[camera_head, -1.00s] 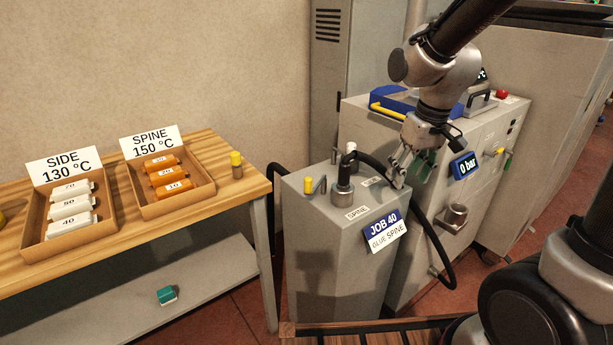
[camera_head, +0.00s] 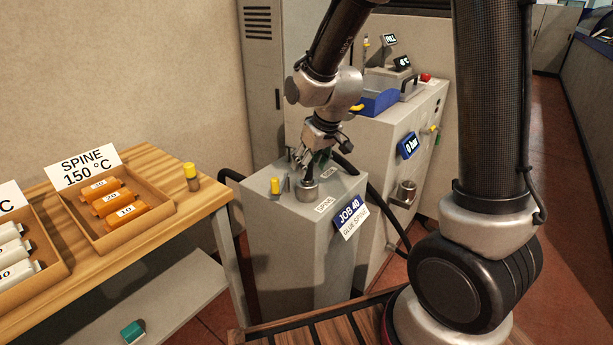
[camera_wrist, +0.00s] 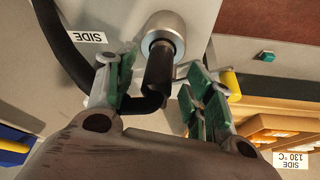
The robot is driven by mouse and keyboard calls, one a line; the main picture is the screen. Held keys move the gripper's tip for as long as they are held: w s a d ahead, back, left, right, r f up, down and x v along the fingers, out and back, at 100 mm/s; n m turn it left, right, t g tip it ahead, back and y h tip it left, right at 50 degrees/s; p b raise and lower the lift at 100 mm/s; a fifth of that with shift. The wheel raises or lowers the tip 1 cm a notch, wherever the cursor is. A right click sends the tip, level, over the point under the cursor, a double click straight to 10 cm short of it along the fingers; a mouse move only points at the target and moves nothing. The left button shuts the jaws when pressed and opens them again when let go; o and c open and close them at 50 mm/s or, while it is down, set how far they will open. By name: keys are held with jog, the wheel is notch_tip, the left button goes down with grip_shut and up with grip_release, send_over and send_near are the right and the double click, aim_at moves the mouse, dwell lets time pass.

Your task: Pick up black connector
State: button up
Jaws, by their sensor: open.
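The black connector (camera_wrist: 160,68) stands in a round grey socket (camera_wrist: 170,28) on top of the grey box. A black hose bends away from its end to the left in the wrist view. My gripper (camera_wrist: 157,78) is open, with one green-padded finger on each side of the connector and visible gaps between. In the head view my gripper (camera_head: 308,158) is over the box, at the connector (camera_head: 309,174), which it partly hides.
A larger grey machine (camera_head: 375,150) stands behind. A wooden table (camera_head: 155,230) with cartridge boxes is at left.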

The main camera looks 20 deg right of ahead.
jog(key=shift+x, duration=0.85)
jog(key=shift+r, duration=0.1)
grip_shut()
